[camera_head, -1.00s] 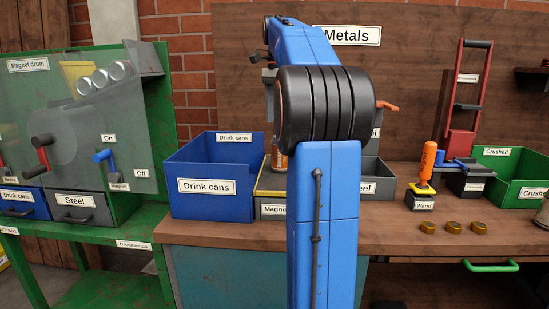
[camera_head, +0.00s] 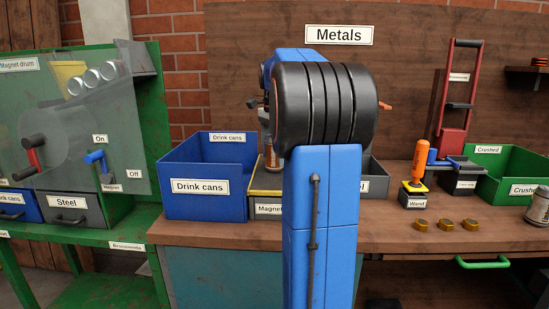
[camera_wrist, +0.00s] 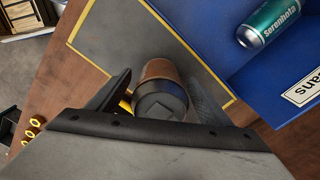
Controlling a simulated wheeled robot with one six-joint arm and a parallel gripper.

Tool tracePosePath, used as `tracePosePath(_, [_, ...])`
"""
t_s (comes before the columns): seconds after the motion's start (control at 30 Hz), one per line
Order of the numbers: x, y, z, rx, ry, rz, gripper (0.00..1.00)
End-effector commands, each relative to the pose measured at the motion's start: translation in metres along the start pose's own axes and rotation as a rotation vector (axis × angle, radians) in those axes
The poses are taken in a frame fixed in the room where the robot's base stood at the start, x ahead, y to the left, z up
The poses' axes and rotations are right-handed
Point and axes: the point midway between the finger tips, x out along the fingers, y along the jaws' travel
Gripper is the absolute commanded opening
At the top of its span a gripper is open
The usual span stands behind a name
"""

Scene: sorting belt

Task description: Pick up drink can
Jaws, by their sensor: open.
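A brown-orange can (camera_wrist: 158,70) stands on a grey plate with a yellow border (camera_wrist: 112,38) in the wrist view. Its dark round end faces the camera. My gripper (camera_wrist: 161,82) is open, with one dark finger on each side of the can; I cannot tell whether either touches it. In the head view the can (camera_head: 272,157) shows partly beside my blue arm, which hides the gripper's fingers. A teal can (camera_wrist: 268,22) lies inside the blue Drink cans bin, which stands just left of the plate in the head view (camera_head: 185,203).
A grey bin (camera_head: 375,186) is partly hidden behind my arm. The wand (camera_head: 418,170), several brass pieces (camera_head: 445,224) and a green Crushed bin (camera_head: 500,180) are on the bench's right. A silver can (camera_head: 538,207) stands at the right edge. The magnet drum stand (camera_head: 140,130) is at left.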

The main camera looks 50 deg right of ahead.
Motion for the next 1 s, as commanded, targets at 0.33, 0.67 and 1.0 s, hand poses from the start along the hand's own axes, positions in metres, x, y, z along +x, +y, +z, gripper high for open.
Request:
tracePosePath(0.33, [0.025, 0.000, -0.001, 0.000, 0.000, 0.000, 0.72])
tracePosePath(0.67, [0.025, 0.000, -0.001, 0.000, 0.000, 0.000, 0.29])
tracePosePath(1.0, [0.022, 0.000, -0.001, 0.000, 0.000, 0.000, 0.29])
